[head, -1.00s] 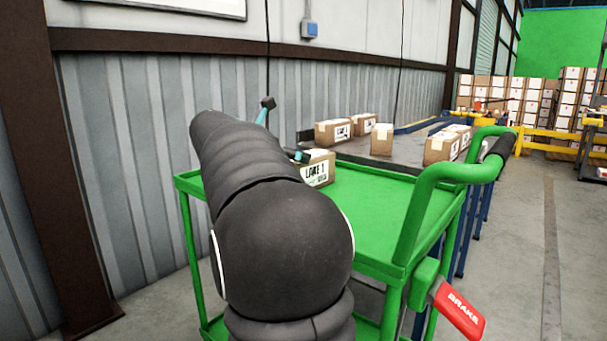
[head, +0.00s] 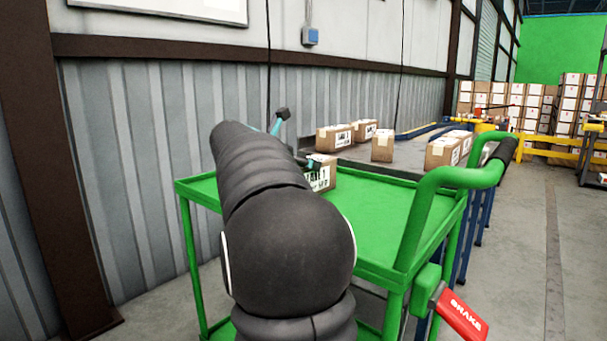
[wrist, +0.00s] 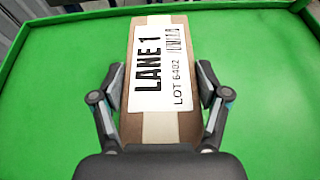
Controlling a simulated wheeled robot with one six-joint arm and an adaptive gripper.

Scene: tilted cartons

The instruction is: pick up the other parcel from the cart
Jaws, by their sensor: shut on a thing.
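The parcel (wrist: 158,121) is a brown carton with pale tape and a white label reading "LANE 1" and "LOT 6402". In the wrist view it lies between the two fingers of my gripper (wrist: 160,88), which is shut on its sides. In the head view the parcel (head: 322,176) shows at the far side of the green cart (head: 375,215), partly hidden behind my arm. The cart top also fills the wrist view (wrist: 265,85). I cannot tell whether the parcel touches the cart top.
Several cartons stand on the table behind the cart, among them one carton (head: 382,146) in the middle. The cart's green handle (head: 425,195) rises at the right, above a red brake lever (head: 459,313). A corrugated wall (head: 140,150) runs along the left. The cart top right of the parcel is clear.

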